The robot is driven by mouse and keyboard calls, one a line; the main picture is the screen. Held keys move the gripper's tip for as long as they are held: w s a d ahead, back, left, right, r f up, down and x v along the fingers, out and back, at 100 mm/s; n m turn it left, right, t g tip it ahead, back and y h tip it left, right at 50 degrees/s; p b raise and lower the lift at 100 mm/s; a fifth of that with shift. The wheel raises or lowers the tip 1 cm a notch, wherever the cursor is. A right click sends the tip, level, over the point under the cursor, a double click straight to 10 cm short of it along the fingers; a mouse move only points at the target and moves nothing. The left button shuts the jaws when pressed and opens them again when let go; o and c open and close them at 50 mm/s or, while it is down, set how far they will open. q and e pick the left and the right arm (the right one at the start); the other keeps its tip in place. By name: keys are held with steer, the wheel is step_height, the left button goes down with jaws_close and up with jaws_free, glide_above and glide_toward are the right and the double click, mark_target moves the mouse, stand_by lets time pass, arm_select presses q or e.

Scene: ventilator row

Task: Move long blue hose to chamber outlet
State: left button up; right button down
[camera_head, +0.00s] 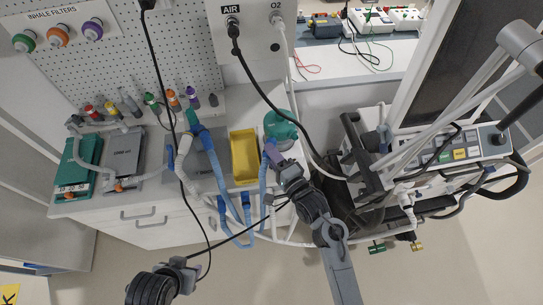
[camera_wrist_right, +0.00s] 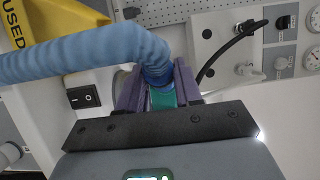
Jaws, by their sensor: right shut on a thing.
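The long blue hose (camera_wrist_right: 85,52) runs across the wrist view and bends down to its end between the purple fingers of my right gripper (camera_wrist_right: 160,92). A teal piece (camera_wrist_right: 162,99) shows there, just below the blue cuff. In the head view, my right gripper (camera_head: 273,155) is beside the lower left of the green rounded chamber (camera_head: 281,125). The hose hangs below it along the counter front (camera_head: 262,190). Whether the hose end touches the chamber outlet is hidden. My left gripper (camera_head: 188,268) is low in the head view, away from the hose; its finger gap is unclear.
A yellow tray (camera_head: 244,157) stands left of the chamber. Grey and blue hoses (camera_head: 186,150) lie further left near a grey device (camera_head: 125,152). A black cable (camera_head: 170,100) hangs across the counter towards my left gripper. A ventilator (camera_head: 450,155) with several hoses stands at right.

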steer(key=shift+w+d, duration=0.15)
steer(key=shift+w, duration=0.3)
steer(key=shift+d, duration=0.1)
stand_by(0.6)
steer(key=c, duration=0.7)
jaws_free()
steer(key=shift+w, duration=0.15)
